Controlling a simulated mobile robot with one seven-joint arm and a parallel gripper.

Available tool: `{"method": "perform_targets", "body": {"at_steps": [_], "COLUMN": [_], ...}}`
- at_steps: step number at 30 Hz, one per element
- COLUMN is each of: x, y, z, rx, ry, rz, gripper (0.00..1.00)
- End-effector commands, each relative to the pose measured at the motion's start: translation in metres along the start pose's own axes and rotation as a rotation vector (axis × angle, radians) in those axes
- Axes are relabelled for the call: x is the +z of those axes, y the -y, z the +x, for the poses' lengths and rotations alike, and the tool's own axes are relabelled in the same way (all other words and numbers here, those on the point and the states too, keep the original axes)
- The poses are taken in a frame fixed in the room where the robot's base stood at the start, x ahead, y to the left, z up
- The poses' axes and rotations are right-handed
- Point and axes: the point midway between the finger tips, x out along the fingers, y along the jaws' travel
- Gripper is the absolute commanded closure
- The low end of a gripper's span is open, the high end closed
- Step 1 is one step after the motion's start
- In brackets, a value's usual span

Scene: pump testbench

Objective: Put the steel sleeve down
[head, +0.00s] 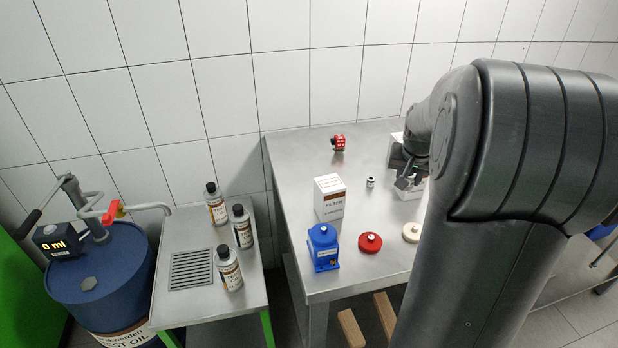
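A small steel sleeve (370,182) shows in the head view, upright on the metal table to the right of the white filter box. It appears to rest on the tabletop. My gripper (406,183) is just to the right of the sleeve, with a gap between them. Its dark fingers are small and partly hidden by my arm, so I cannot tell whether they are open or shut, or whether anything is between them.
The table (296,178) also bears a filter box (330,198), a blue device (323,248), a red disc (370,242), a cream disc (411,232) and a small red item (338,142). White boxes stand behind my gripper. My arm hides the table's right side.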

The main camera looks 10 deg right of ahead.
Motion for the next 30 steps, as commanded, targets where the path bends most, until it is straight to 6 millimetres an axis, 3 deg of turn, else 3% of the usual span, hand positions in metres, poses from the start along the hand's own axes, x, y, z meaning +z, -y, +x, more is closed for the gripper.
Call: {"method": "perform_targets", "body": {"at_steps": [6, 12, 15, 22, 30], "x": [-0.049, -0.073, -0.078, -0.078, -0.064], "y": [0.092, 0.172, 0.198, 0.233, 0.292], "z": [0.018, 0.030, 0.033, 0.042, 0.076], "rx": [-0.062, -0.106, -0.119, -0.131, -0.131], "ry": [0.001, 0.001, 0.000, 0.001, 0.002], "rz": [-0.144, -0.254, -0.290, -0.321, -0.324], "gripper": [0.98, 0.98, 0.98, 0.98, 0.98]}}
